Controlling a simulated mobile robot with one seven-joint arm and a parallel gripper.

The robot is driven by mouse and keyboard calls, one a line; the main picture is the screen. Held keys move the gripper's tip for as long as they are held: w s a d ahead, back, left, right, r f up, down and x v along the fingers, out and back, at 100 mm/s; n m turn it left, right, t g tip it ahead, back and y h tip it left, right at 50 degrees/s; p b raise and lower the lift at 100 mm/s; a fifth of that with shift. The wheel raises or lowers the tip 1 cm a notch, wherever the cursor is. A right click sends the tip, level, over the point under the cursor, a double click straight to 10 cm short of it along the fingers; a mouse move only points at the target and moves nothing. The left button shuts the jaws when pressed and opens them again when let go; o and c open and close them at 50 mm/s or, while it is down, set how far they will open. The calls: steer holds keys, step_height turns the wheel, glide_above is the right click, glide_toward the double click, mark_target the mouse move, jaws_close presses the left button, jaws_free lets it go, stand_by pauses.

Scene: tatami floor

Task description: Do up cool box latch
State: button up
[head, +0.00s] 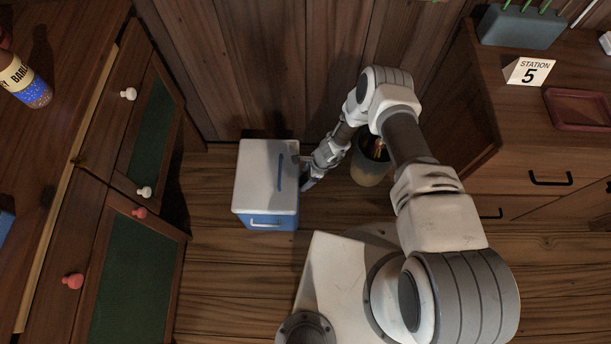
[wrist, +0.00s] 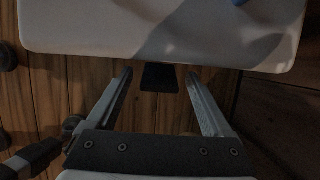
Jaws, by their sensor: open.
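The cool box (head: 265,182) stands on the wooden floor, with a blue body, a white lid and a blue strip on top. The lid (wrist: 100,28) looks down on the box; I cannot tell if it is fully seated. In the wrist view a dark tab, which looks like the latch (wrist: 159,77), sticks out from under the lid's edge. My gripper (head: 308,183) is at the box's right side. In the wrist view its two fingers (wrist: 160,92) are apart, one on each side of the latch, with nothing visibly held. Whether they touch it is unclear.
A bin (head: 370,170) stands just right of my gripper, behind my arm. A cabinet with doors (head: 150,130) is on the left, and a drawer unit (head: 530,160) on the right. A wooden wall (head: 250,60) is behind the box. Floor in front is free.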

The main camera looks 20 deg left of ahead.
steer(key=p+v, duration=0.6)
steer(key=v, duration=1.1)
steer(key=shift+d, duration=0.2)
steer(key=shift+w+r, duration=0.15)
steer(key=shift+r, duration=0.05)
